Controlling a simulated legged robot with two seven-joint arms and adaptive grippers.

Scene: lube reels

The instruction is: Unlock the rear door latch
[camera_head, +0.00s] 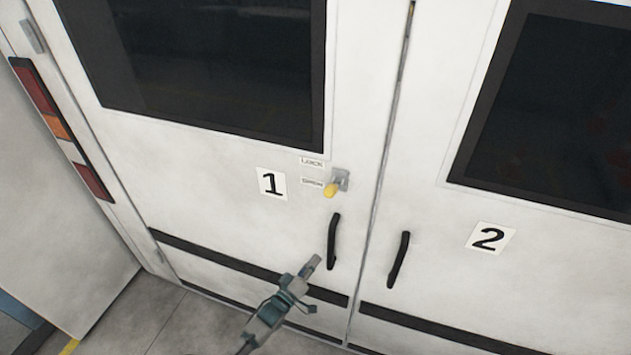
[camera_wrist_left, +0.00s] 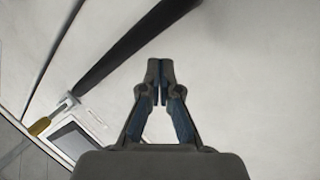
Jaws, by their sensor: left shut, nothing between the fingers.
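The latch (camera_head: 342,179) on rear door 1 is a small metal bracket with a yellow knob (camera_head: 331,189). The knob points down and left, beside the OPEN label (camera_head: 312,183) and below the LOCK label (camera_head: 312,162). My left gripper (camera_head: 313,262) is below the latch, near the lower end of the black handle (camera_head: 334,241), apart from the latch. In the left wrist view the gripper (camera_wrist_left: 160,75) is shut and empty, and the yellow knob (camera_wrist_left: 40,126) is at the left edge. My right gripper is not in view.
Door 2 (camera_head: 560,270) is to the right across a narrow seam, with its own black handle (camera_head: 399,260). A grey panel (camera_head: 55,210) stands at the left. The door face around the latch is clear.

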